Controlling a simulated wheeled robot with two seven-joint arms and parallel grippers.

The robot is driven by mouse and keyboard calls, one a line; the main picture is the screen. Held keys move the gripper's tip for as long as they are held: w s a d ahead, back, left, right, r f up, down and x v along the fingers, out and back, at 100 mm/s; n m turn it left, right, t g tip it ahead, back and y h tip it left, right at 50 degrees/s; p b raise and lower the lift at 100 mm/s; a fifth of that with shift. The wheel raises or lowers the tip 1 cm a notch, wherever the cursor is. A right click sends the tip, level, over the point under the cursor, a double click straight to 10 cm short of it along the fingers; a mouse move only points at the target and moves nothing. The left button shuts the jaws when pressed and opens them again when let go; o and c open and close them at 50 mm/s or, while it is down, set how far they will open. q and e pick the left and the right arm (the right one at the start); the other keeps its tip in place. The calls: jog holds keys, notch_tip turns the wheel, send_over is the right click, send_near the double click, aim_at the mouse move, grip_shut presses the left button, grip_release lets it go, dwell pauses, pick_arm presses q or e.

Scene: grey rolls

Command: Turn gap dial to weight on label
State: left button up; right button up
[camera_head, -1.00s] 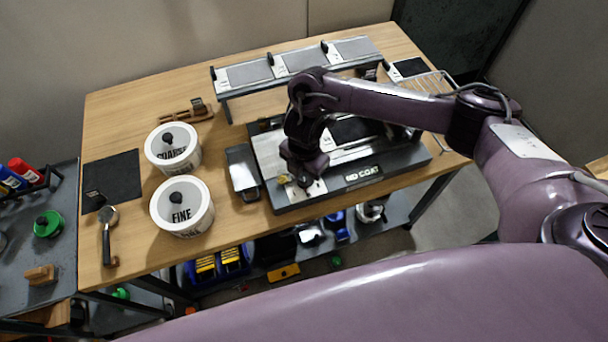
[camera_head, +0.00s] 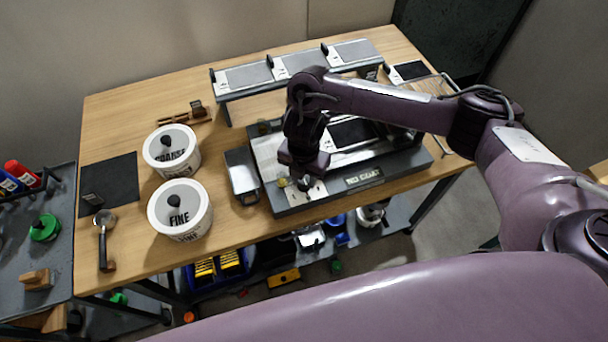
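The dark coating machine (camera_head: 402,162) stands on the wooden table, with a lettered plate (camera_head: 364,177) on its front face. A pale dial plate with marks (camera_head: 312,192) is at its front left corner, beside a small yellow knob (camera_head: 281,183). My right gripper (camera_head: 305,181) points down over the dial plate. Its fingers and the dial are mostly hidden under the wrist, so I cannot tell whether it is touching or holding the dial. The label with the weight cannot be read. My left gripper is not in view.
Two white tubs, coarse (camera_head: 172,150) and fine (camera_head: 180,209), stand left of the machine, with a metal tray (camera_head: 242,175) between. A rack of grey panels (camera_head: 298,66) is behind. A portafilter-like tool (camera_head: 105,240) lies at the left edge.

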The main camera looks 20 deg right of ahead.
aim_at(304, 179)
jog(key=o, duration=0.3)
notch_tip(304, 179, up, 8)
jog(key=shift+f+p, duration=0.1)
jog(key=shift+p, duration=0.7)
